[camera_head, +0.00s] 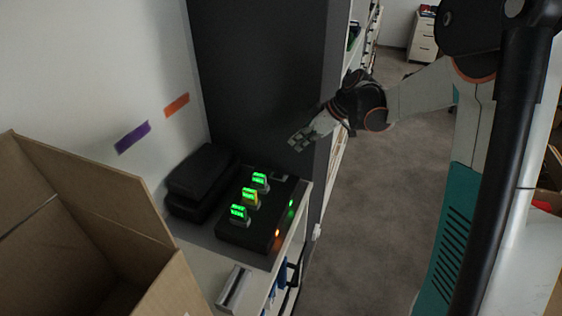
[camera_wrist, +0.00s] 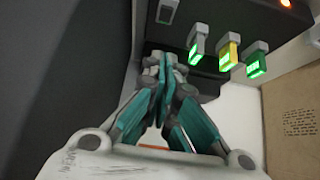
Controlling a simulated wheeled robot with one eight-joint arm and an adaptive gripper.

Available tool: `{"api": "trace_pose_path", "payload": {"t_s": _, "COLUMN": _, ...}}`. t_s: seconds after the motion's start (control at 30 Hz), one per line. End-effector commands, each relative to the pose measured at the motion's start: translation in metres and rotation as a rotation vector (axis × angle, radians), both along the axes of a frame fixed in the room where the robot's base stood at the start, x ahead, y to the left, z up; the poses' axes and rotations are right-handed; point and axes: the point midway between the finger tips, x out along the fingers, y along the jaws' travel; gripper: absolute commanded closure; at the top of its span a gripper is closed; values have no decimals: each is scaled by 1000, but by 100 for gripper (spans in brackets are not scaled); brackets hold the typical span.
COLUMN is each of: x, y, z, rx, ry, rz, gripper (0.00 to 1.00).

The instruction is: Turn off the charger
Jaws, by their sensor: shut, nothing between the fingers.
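The charger (camera_head: 240,232) is a black box on the shelf top, with three upright units in it that glow green, the middle one (camera_head: 250,197) with yellow. A small grey switch-like part (camera_head: 280,177) sits at its far end. An orange light (camera_head: 277,233) and a green light (camera_head: 291,203) glow on its side. My gripper (camera_head: 299,142) is shut and empty, above and beyond the charger's far end. In the wrist view my gripper's shut fingers (camera_wrist: 161,62) point toward the charger (camera_wrist: 232,12), close to the grey part (camera_wrist: 167,11). I cannot tell the switch's position.
An open cardboard box (camera_head: 120,225) stands at the left. Black cases (camera_head: 200,175) lie beside the charger, and a grey device (camera_head: 234,289) lies in front. A tall dark panel (camera_head: 255,80) rises behind. The floor (camera_head: 370,210) to the right is clear.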

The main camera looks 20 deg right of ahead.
Motion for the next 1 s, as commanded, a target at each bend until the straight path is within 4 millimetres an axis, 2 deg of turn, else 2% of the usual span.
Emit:
{"api": "trace_pose_path", "payload": {"t_s": 0.47, "x": 2, "y": 2, "z": -5, "rx": -1, "ry": -4, "rz": 10, "gripper": 100}}
{"api": "trace_pose_path", "payload": {"t_s": 0.67, "x": 12, "y": 16, "z": -27, "rx": -1, "ry": -5, "rz": 11, "gripper": 100}}
{"api": "trace_pose_path", "payload": {"t_s": 1.0, "x": 36, "y": 49, "z": -80, "rx": 0, "ry": -5, "rz": 11, "gripper": 100}}
